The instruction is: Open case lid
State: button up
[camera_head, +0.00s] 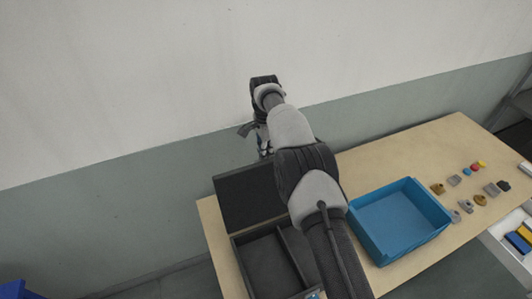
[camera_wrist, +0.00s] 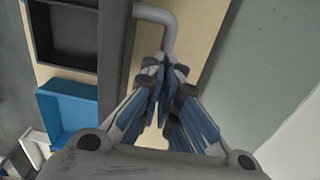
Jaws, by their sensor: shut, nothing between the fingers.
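The black case stands at the left end of the table, its dark compartments (camera_head: 262,262) facing up. Its lid (camera_head: 246,196) stands raised at the back edge, clear of the compartments. In the wrist view the lid (camera_wrist: 114,70) is a dark grey strip beside the open case (camera_wrist: 68,47). A grey bent handle (camera_wrist: 165,22) projects from the lid. My gripper (camera_head: 264,148) is behind the lid's top edge, partly hidden by my arm. In the wrist view my gripper (camera_wrist: 163,75) is shut and empty, its tips near or against the handle's end; contact cannot be told.
A blue bin (camera_head: 398,222) stands right of the case; it also shows in the wrist view (camera_wrist: 68,108). Several small parts (camera_head: 467,189) lie at the table's right. A wall (camera_head: 130,190) runs close behind the wooden table (camera_head: 405,150). The table's back right is clear.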

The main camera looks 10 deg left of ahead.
jog(key=o, duration=0.4)
jog(key=shift+s+d+f+g, duration=0.15)
jog(key=shift+s+d+f, duration=0.1)
jog(key=shift+f, duration=0.4)
jog(key=shift+s+d+f+g, duration=0.15)
jog(key=shift+s+f, duration=0.1)
jog(key=shift+f, duration=0.35)
jog(key=shift+o, duration=0.5)
jog(key=shift+w+a, duration=0.1)
jog(key=shift+w, duration=0.05)
jog(key=shift+r, duration=0.2)
jog(key=shift+s, duration=0.2)
